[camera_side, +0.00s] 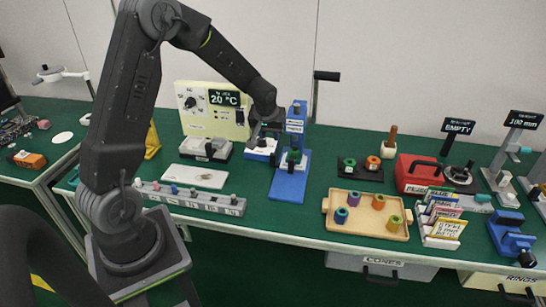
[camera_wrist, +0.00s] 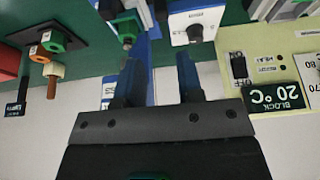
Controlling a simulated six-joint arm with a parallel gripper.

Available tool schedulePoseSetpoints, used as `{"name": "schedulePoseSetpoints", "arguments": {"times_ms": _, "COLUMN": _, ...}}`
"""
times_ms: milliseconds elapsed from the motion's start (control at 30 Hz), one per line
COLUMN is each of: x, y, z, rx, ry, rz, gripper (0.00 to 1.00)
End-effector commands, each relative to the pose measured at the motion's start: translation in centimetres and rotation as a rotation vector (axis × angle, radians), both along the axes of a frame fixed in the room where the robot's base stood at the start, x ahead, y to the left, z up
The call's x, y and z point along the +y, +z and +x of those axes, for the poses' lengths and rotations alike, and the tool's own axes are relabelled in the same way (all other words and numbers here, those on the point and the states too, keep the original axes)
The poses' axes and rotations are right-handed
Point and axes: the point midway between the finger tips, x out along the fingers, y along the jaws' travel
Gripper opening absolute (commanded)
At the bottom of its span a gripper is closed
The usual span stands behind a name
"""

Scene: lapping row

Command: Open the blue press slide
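The blue press (camera_side: 288,187) stands on the green table at the middle, with a flat blue base and an upright blue column (camera_side: 297,112) carrying white labels. A green block with a dark top (camera_side: 292,158) sits at its front; it also shows in the wrist view (camera_wrist: 124,27). My gripper (camera_wrist: 159,68) is open, its two dark fingers apart with nothing clearly held. In the side view my gripper (camera_side: 268,128) is beside the column, on its left, above a white-and-blue dial box. Part of the column is behind my fingers in the wrist view; contact cannot be told.
The dial box (camera_side: 261,149) stands close left of the press. A cream panel reading 20 °C (camera_side: 213,110) is behind it. A black holder (camera_side: 360,172) with green and orange pieces and a wooden tray (camera_side: 367,225) are to the right. Table in front of the press is clear.

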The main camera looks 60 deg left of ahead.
Motion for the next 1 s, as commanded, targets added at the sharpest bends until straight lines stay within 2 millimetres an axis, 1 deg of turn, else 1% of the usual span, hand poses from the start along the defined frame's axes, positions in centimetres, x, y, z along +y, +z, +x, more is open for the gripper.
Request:
{"name": "schedulePoseSetpoints", "arguments": {"times_ms": 167, "x": 0.7, "y": -1.4, "z": 0.4, "rx": 0.002, "ry": 0.011, "rz": -0.002, "gripper": 0.34}}
{"name": "schedulePoseSetpoints", "arguments": {"times_ms": 267, "x": 1.0, "y": -2.8, "z": 0.7, "rx": 0.003, "ry": 0.011, "rz": -0.004, "gripper": 0.34}}
{"name": "schedulePoseSetpoints", "arguments": {"times_ms": 500, "x": 2.3, "y": -7.3, "z": 2.0, "rx": 0.003, "ry": 0.009, "rz": -0.004, "gripper": 0.34}}
{"name": "schedulePoseSetpoints", "arguments": {"times_ms": 700, "x": 3.3, "y": -10.7, "z": 3.0, "rx": 0.002, "ry": 0.008, "rz": -0.004, "gripper": 0.34}}
{"name": "schedulePoseSetpoints", "arguments": {"times_ms": 833, "x": 3.8, "y": -12.2, "z": 3.5, "rx": 0.002, "ry": 0.007, "rz": -0.003, "gripper": 0.34}}
{"name": "schedulePoseSetpoints", "arguments": {"times_ms": 1000, "x": 4.0, "y": -13.1, "z": 3.8, "rx": 0.0, "ry": 0.009, "rz": -0.003, "gripper": 0.34}}
